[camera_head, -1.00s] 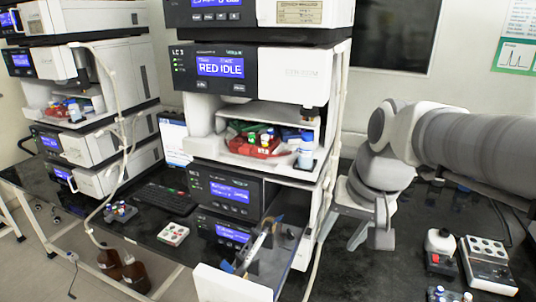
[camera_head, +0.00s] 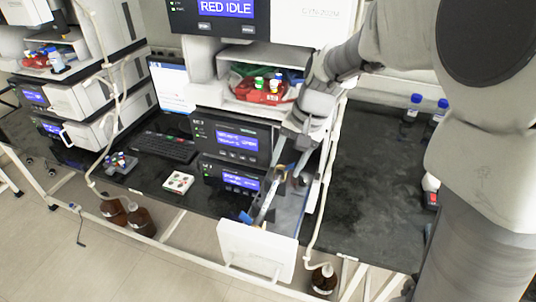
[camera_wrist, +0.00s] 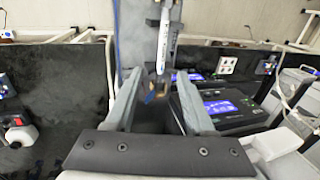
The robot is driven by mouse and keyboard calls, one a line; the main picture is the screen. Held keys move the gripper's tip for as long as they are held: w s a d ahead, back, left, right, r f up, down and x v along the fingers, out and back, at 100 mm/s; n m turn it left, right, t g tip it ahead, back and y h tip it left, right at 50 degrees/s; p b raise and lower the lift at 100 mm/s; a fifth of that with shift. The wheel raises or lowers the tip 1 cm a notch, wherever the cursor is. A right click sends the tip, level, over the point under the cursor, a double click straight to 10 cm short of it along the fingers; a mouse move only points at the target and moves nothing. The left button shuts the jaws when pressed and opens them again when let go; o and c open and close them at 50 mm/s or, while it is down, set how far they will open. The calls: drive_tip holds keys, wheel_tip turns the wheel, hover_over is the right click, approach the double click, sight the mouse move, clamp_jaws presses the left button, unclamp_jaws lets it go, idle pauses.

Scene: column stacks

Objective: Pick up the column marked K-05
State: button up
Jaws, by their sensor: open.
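A slim silver column (camera_head: 266,205) lies in the pulled-out drawer (camera_head: 256,250) of the lower instrument in the head view, with blue near its front end. In the wrist view a pale, slim column (camera_wrist: 165,38) with small dark print runs up the picture; I cannot read its marking. My gripper (camera_head: 289,168) points down over the back of the drawer in the head view. Its two grey fingers (camera_wrist: 160,82) stand apart in the wrist view, with the column's near end appearing between or just beyond them. I see no clear contact, and the gap is partly dark.
A red tray (camera_head: 262,92) of capped vials sits on the instrument's shelf above. White tubing (camera_head: 325,190) runs down beside the drawer's right side. A small button box (camera_head: 178,182) and keyboard (camera_head: 165,146) lie left. The dark bench (camera_head: 365,210) at right is largely clear.

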hover_over(271, 194)
drive_tip(key=d, duration=0.2)
wheel_tip(271, 194, down, 5)
drive_tip(key=shift+s+x, duration=0.2)
drive_tip(key=shift+x, duration=1.2)
drive_tip(key=shift+s+x, duration=0.25)
drive_tip(key=shift+x, duration=1.2)
drive_tip(key=shift+a, duration=0.15)
clamp_jaws()
drive_tip(key=shift+r, duration=0.1)
